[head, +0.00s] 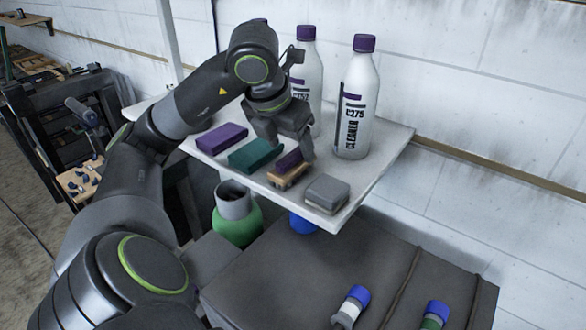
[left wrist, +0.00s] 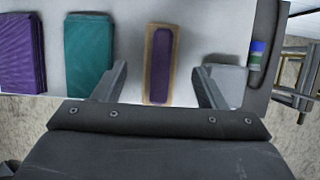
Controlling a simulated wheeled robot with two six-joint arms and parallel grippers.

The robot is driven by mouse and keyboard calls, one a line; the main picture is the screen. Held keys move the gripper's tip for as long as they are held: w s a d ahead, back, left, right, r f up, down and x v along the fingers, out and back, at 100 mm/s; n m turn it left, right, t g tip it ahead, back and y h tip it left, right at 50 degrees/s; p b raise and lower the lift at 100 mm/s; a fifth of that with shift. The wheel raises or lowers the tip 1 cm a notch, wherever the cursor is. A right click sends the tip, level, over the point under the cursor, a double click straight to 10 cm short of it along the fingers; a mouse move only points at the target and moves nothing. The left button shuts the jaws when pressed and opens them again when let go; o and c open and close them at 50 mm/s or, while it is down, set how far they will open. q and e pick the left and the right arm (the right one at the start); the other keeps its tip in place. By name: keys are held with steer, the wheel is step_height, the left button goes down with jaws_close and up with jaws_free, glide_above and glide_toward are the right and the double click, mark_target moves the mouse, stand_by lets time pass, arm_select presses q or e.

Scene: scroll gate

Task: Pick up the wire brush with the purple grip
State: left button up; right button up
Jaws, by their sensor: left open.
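The wire brush with the purple grip (head: 289,166) lies on the white shelf (head: 372,180), between a teal block and a grey block. It has a tan body under the purple grip, and in the left wrist view the brush (left wrist: 161,64) shows from above. My left gripper (head: 294,160) is just over it, open. In the left wrist view its fingers (left wrist: 160,88) stand one on each side of the brush with gaps on both sides. Whether the fingertips are down level with the brush is hard to tell. My right gripper is not in view.
The teal block (head: 256,155) and purple block (head: 222,137) lie left of the brush. The grey block (head: 327,194) lies close on the right. A green container (head: 237,214) is below the shelf.

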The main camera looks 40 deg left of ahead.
mark_target(293, 153)
arm_select(q)
steer(key=p+x, duration=0.1)
steer(key=x, duration=0.4)
steer(key=c, duration=1.1)
